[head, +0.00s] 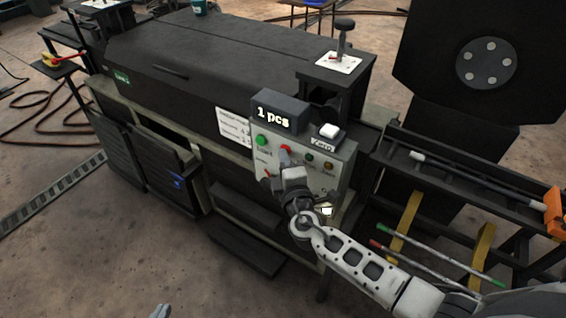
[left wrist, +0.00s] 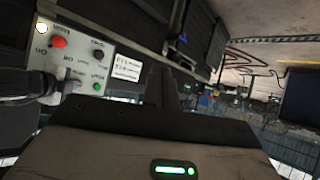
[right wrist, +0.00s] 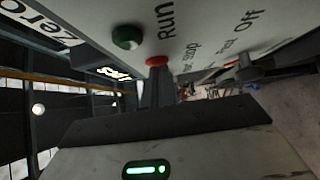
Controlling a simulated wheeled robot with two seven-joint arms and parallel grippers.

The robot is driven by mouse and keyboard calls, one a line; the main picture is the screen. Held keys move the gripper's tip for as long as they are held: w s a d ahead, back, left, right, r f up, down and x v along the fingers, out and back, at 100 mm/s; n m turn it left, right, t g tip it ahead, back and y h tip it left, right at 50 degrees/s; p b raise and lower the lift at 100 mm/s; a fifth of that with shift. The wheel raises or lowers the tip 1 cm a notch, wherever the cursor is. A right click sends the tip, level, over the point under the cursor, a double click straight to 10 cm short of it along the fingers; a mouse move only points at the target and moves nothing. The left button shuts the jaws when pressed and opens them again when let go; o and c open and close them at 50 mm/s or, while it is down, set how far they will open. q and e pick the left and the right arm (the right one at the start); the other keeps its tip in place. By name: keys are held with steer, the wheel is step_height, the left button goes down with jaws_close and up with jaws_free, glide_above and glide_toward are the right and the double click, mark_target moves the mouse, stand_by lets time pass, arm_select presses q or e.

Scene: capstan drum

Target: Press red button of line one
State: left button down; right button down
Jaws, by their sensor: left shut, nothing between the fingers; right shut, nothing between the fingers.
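The grey control panel (head: 333,180) shows a green button (head: 262,140) and a small red button (head: 286,149) in its upper row. My right gripper (head: 289,166) is shut and empty in front of the panel, just below that red button. In the right wrist view its fingertips (right wrist: 157,82) point at the red button (right wrist: 156,62), beside a dark green button (right wrist: 127,37); contact cannot be told. My left gripper (head: 160,311) is shut, low and away from the panel.
A "1 pcs" display (head: 279,113) and a white "Zero" button (head: 329,130) sit atop the panel. A dark machine body (head: 200,70) extends left. Rails with coloured rods (head: 425,262) lie right. The floor at front left is clear.

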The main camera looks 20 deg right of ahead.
steer(key=s+a+b, duration=0.2)
steer(key=s+a, duration=0.2)
steer(key=s, duration=0.8)
steer(key=shift+s+a, duration=0.15)
steer(key=shift+s, duration=0.05)
stand_by(0.5)
steer(key=s+d+f+m+g+h, duration=0.3)
steer(key=s+d+f+m+g, duration=0.1)
steer(key=s+d+m+g, duration=0.8)
steer(key=s+a+m+g+y, duration=0.2)
steer(key=s+a+m+y, duration=0.1)
steer(key=s+a+y, duration=0.3)
steer(key=w+a+f+t+y, duration=0.2)
steer(key=w+a+f+t, duration=0.2)
steer(key=w+a+t, duration=0.1)
steer(key=shift+w+a+t, duration=0.15)
steer(key=shift+w+t, duration=0.15)
steer(key=shift+t, duration=0.5)
